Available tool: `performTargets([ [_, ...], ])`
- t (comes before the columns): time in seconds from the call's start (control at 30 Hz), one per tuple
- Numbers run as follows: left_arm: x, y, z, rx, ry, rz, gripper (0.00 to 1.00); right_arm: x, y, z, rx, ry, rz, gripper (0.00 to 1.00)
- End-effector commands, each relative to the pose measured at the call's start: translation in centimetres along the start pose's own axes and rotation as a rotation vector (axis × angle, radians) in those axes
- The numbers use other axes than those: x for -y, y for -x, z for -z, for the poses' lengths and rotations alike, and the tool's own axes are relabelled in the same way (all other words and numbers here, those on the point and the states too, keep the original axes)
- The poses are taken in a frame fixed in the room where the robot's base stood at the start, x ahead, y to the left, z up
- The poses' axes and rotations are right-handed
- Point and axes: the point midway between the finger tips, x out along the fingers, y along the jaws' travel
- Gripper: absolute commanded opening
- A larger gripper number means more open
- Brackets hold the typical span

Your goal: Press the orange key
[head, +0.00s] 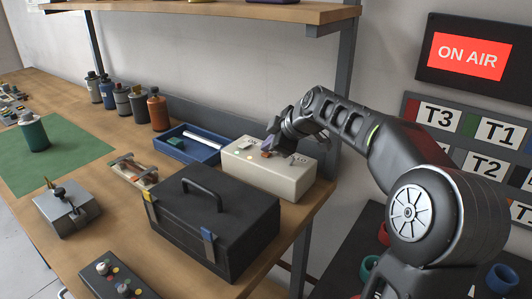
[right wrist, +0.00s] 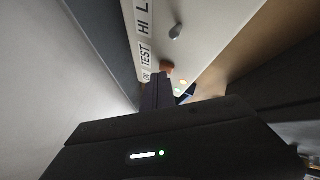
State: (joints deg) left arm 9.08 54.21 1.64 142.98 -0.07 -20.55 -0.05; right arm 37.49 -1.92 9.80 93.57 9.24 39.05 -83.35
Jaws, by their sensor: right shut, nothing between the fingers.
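The orange key (head: 266,154) is on top of a cream box (head: 285,182) at the right end of the bench. My right gripper (head: 271,143) is shut and empty, pointing down over the box close to the key. In the right wrist view the orange key (right wrist: 166,68) shows just beyond the closed fingertips (right wrist: 164,80), beside printed lettering including TEST. Whether the tips touch the key I cannot tell, as they partly cover it. My left gripper is not in view.
A black toolbox (head: 213,225) stands in front of the cream box. A blue tray (head: 205,151) lies to its left. A dark knob (right wrist: 176,32) is on the panel near the key. A shelf (head: 215,10) hangs above, and a lit ON AIR sign (head: 466,57) is at right.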

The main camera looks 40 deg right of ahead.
Motion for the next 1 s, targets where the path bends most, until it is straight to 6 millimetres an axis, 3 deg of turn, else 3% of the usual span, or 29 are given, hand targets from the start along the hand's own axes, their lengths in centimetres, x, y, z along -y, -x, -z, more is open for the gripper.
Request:
performTargets([
  [0.57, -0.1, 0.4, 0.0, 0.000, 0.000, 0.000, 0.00, -0.6, 0.8, 0.6, -0.001, 0.000, 0.000, 0.00],
  [1.0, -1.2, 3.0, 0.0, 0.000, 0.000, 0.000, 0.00, -2.9, 4.0, 3.0, -0.001, 0.000, -0.002, 0.00],
])
